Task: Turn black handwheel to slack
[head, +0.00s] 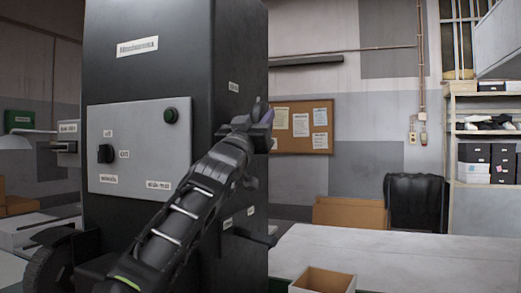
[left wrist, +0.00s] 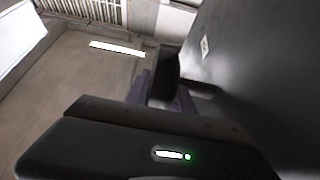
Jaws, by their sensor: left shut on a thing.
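The black handwheel (left wrist: 165,75) shows in the left wrist view as a dark piece, seen nearly edge-on, on a short shaft from the side of the dark machine cabinet (left wrist: 245,60). My left gripper (left wrist: 163,95) is shut on it, with a purplish finger on either side. In the head view my left gripper (head: 264,114) is at the right side of the cabinet (head: 180,60), high up. The wheel is mostly hidden there by my wrist and fingers, and I cannot tell its turn angle. My right gripper is not in view.
A pale table (head: 400,260) and an open box (head: 322,279) are at right.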

